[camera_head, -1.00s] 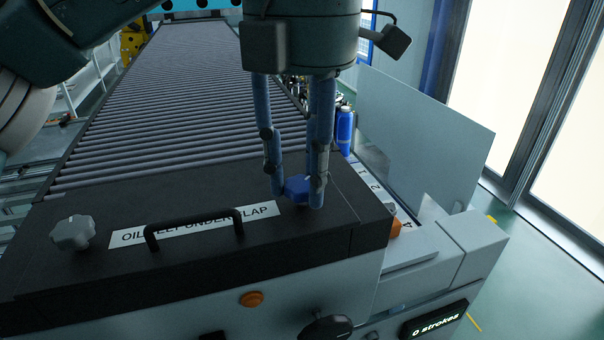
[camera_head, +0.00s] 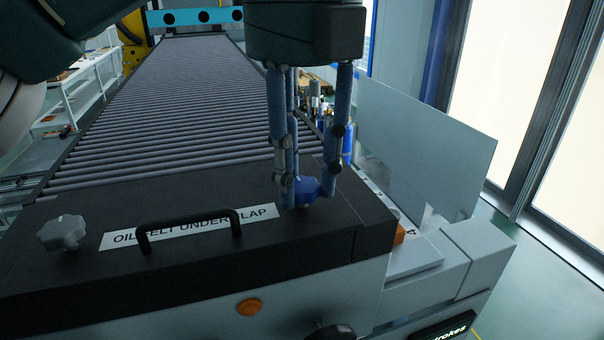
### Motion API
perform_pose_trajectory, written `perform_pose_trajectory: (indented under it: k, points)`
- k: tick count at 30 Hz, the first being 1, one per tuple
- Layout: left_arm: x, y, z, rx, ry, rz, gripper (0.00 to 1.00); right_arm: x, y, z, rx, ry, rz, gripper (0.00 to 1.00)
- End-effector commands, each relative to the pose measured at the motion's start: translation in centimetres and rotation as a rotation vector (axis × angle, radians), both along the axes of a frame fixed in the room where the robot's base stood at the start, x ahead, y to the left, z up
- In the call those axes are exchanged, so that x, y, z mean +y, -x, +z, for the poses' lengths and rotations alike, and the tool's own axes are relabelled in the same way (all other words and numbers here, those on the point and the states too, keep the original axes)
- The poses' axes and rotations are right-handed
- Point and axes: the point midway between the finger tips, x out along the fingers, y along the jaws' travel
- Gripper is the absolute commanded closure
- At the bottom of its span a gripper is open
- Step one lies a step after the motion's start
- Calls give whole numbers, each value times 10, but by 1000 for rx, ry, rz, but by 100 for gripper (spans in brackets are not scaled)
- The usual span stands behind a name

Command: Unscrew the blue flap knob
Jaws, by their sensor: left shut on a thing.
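The blue flap knob (camera_head: 307,190) sits on the right part of the black flap (camera_head: 190,268). My left gripper (camera_head: 308,195) reaches down from above, its blue fingers around the knob and shut on it. The fingers hide part of the knob's sides. I cannot tell whether the knob is still seated on the flap or slightly raised. My right gripper is not in view.
A grey knob (camera_head: 63,233) stands at the flap's left end. A black handle (camera_head: 188,228) rises in front of the white label (camera_head: 190,226). A roller conveyor (camera_head: 180,100) runs behind. A grey upright panel (camera_head: 425,145) stands at the right.

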Motion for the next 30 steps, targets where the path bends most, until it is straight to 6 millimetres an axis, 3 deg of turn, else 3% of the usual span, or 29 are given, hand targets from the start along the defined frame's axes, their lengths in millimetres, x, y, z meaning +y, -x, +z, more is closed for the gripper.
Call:
perform_pose_trajectory:
  k: [12,28,29,30]
  points:
    - [0,0,0,0,1,178,95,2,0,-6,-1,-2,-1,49]
    - [0,0,0,0,1,199,95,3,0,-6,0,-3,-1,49]
    - [0,0,0,0,1,199,65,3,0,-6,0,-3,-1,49]
    - [0,0,0,0,1,199,57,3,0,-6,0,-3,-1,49]
